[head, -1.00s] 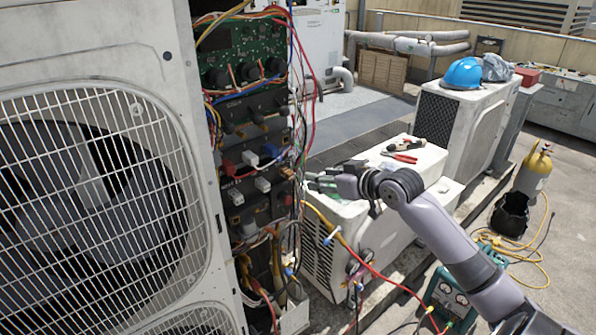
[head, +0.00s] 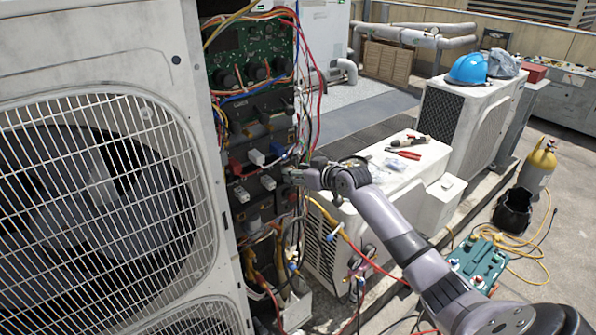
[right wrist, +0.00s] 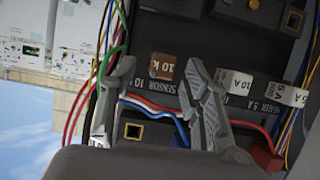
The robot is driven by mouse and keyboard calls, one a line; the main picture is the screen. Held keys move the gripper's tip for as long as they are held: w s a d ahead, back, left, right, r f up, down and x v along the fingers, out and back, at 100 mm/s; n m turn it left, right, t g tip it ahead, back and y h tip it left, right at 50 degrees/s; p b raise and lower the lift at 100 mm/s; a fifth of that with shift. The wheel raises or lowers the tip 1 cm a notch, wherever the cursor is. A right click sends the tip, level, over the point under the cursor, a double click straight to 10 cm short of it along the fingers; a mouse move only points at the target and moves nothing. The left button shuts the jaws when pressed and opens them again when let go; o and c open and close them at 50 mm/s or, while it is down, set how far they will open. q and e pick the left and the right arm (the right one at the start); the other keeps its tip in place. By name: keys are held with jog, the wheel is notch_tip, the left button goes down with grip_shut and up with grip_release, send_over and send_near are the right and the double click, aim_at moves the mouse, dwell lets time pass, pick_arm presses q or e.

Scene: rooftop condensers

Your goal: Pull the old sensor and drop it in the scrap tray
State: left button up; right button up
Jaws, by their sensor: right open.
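The old sensor is a small brown block marked 10 k (right wrist: 163,66), seated on a dark panel beside a printed SENSOR label in the right wrist view. My right gripper (right wrist: 158,70) is open, with one finger on each side of the block and a gap visible. In the head view my right gripper (head: 288,174) is at the open cabinet's terminal panel (head: 250,160) and hides the sensor. A pale open box (head: 297,312) sits at the cabinet's foot; I cannot tell whether it is the scrap tray. My left gripper is not in view.
Loose wires (head: 318,85) hang along the cabinet's right edge, close to my right gripper. White plug blocks (right wrist: 236,82) sit beside the sensor. A low white unit (head: 425,165) carries red-handled pliers (head: 404,154) and a small clear packet (head: 396,164).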

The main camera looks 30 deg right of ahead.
grip_shut()
dwell(0.9)
dwell(0.5)
